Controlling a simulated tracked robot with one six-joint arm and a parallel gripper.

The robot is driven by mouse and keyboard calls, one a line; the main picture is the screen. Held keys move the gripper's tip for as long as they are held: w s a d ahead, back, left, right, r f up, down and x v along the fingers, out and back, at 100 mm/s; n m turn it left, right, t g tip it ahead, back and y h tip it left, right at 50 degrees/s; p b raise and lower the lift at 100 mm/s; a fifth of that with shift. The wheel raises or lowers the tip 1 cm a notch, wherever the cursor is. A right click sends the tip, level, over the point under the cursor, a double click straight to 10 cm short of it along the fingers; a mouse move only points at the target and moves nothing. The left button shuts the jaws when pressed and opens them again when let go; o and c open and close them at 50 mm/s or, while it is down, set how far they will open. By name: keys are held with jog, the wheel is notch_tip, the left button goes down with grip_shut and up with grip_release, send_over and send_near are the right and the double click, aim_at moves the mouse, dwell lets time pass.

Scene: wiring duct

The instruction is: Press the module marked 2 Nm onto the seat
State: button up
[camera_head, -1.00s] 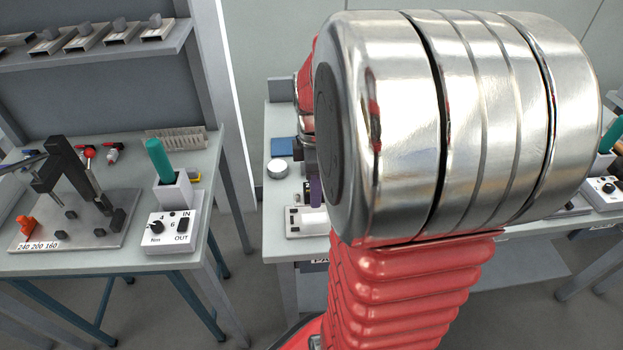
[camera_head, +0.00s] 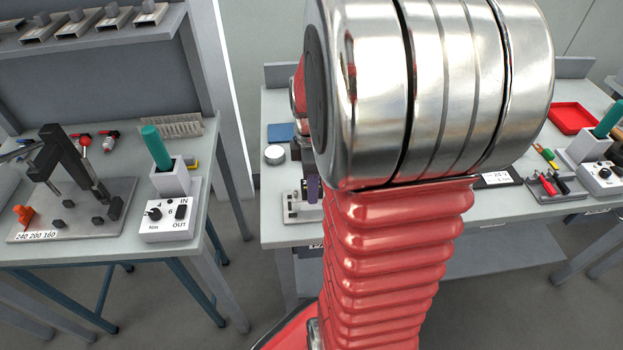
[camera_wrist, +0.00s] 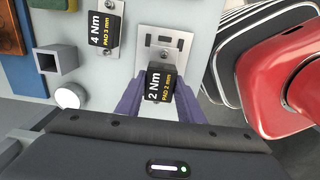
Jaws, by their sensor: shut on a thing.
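The black module marked 2 Nm, PAD 2 mm (camera_wrist: 160,86) is between the purple fingers of my gripper (camera_wrist: 160,103) in the wrist view. My gripper is shut on it. The module overlaps the lower part of a pale plate with dark slots (camera_wrist: 165,41), which looks like the seat. I cannot tell whether the module touches the plate or is held above it. In the head view, a purple finger (camera_head: 312,189) shows over the pale plate (camera_head: 291,211) on the bench; my arm hides the rest.
Another black module marked 4 Nm (camera_wrist: 103,29) sits on a plate at upper left in the wrist view. A grey square socket (camera_wrist: 54,60) and a round white piece (camera_wrist: 69,97) are nearby. In the head view, a red tray (camera_head: 573,117) stands at right on the bench.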

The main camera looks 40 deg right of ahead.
jog(key=shift+f, duration=0.85)
jog(key=shift+f, duration=1.1)
dwell(1.2)
jog(key=o, duration=1.4)
notch_tip(320, 180, up, 14)
jog(key=shift+f, duration=0.15)
dwell(0.6)
